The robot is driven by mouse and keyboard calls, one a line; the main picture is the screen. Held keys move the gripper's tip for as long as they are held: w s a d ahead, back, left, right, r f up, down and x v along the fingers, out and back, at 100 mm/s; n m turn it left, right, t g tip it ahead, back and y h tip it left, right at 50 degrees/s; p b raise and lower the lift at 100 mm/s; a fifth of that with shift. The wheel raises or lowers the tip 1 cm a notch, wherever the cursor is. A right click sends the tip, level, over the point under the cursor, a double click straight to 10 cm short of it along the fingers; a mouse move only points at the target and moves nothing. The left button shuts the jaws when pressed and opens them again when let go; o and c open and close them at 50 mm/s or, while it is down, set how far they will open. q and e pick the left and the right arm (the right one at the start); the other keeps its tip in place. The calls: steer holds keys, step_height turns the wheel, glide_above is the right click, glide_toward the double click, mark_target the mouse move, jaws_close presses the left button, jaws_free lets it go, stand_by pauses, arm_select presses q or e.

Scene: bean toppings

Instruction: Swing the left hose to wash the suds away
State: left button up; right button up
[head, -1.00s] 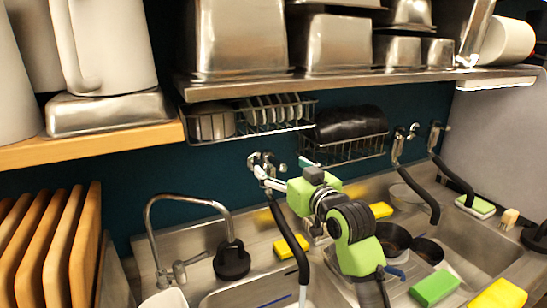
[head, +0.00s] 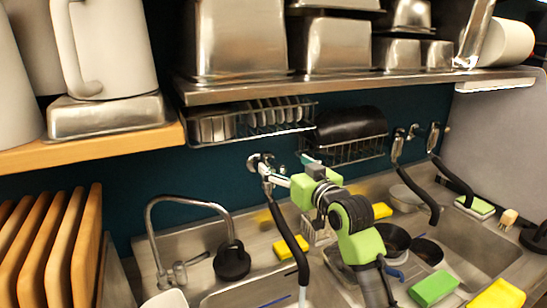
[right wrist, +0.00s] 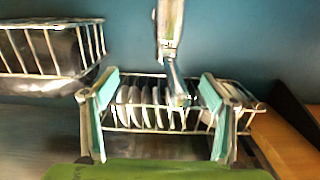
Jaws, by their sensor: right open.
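The left hose (head: 288,232) is black and hangs from a metal wall tap (head: 263,168). Its lower end points into the sink, with a pale streak below that may be water. My right gripper (head: 280,181) is beside the top of this hose, close to its metal part. In the right wrist view my right gripper (right wrist: 160,84) is open. A metal pipe (right wrist: 171,40) comes down between its fingers, with no clear contact. I cannot make out any suds. My left gripper is not in view.
Two more black hoses (head: 420,190) (head: 455,180) hang to the right. A curved faucet (head: 185,198) stands at the left. Wire racks (head: 345,153) (head: 252,132) hang under the metal shelf (head: 340,82). Yellow and green sponges (head: 433,288) lie around the sinks.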

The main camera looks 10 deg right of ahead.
steer(key=shift+w+d, duration=0.1)
steer(key=shift+d, duration=0.65)
steer(key=s+d+p, duration=0.3)
steer(key=s+d, duration=0.1)
steer(key=s, duration=0.4)
steer(key=shift+s+d+r, duration=0.15)
steer(key=shift+r, duration=0.05)
stand_by(0.4)
steer(key=shift+f, duration=0.1)
